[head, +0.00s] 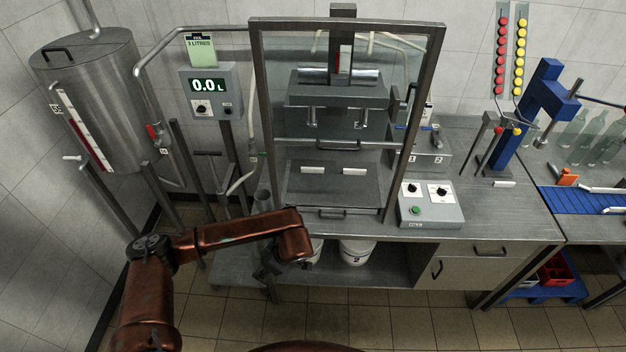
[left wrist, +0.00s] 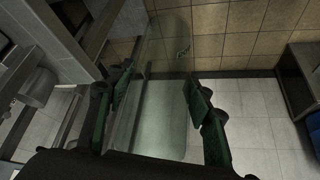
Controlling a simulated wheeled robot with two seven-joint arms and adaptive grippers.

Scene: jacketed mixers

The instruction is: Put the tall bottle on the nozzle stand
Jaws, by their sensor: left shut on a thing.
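My left gripper (head: 270,269) is in front of the steel bench, below its top and near the buckets. In the left wrist view, the green-padded fingers of my left gripper (left wrist: 159,80) are shut on a clear glass bottle (left wrist: 160,115). Small dark marking shows on the glass. The bottle is hard to make out in the head view. A framed steel station on the bench has two nozzles (head: 311,117) above a platform (head: 333,185) with two white labels. I cannot tell for sure whether this is the nozzle stand. My right gripper is not in view.
A control box (head: 430,204) stands right of the framed station. White buckets (head: 357,252) sit on the lower shelf. A metal tank (head: 95,95) and a 0.0 L display (head: 208,86) are at left. Clear bottles (head: 590,135) stand far right. The floor in front is clear.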

